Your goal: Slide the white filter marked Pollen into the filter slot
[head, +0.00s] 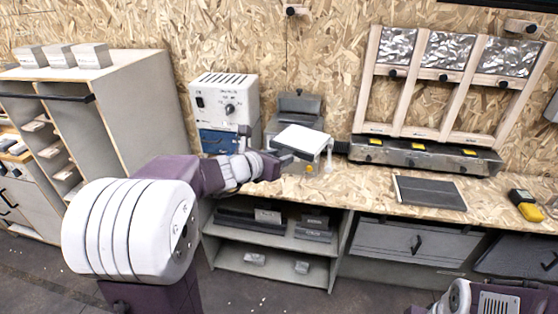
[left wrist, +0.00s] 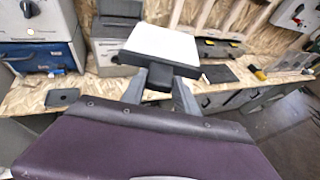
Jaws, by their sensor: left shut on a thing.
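My left gripper (head: 283,160) is shut on a flat filter (head: 303,139) with a white top and a dark edge, held over the bench. In the left wrist view, the fingers of the left gripper (left wrist: 158,88) close on the dark tab at the near side of the white filter (left wrist: 160,43). No Pollen marking can be read. Behind it stands a grey box with a raised lid (head: 297,103), partly hidden by the filter; it also shows in the left wrist view (left wrist: 117,30). I cannot tell where the filter slot is.
A white and blue unit with a knob (head: 224,103) stands left of the grey box. A wooden rack with foil panels (head: 447,50) stands at the right. A dark flat panel (head: 429,193) and a yellow device (head: 527,205) lie on the bench (head: 355,186), with bare wood between.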

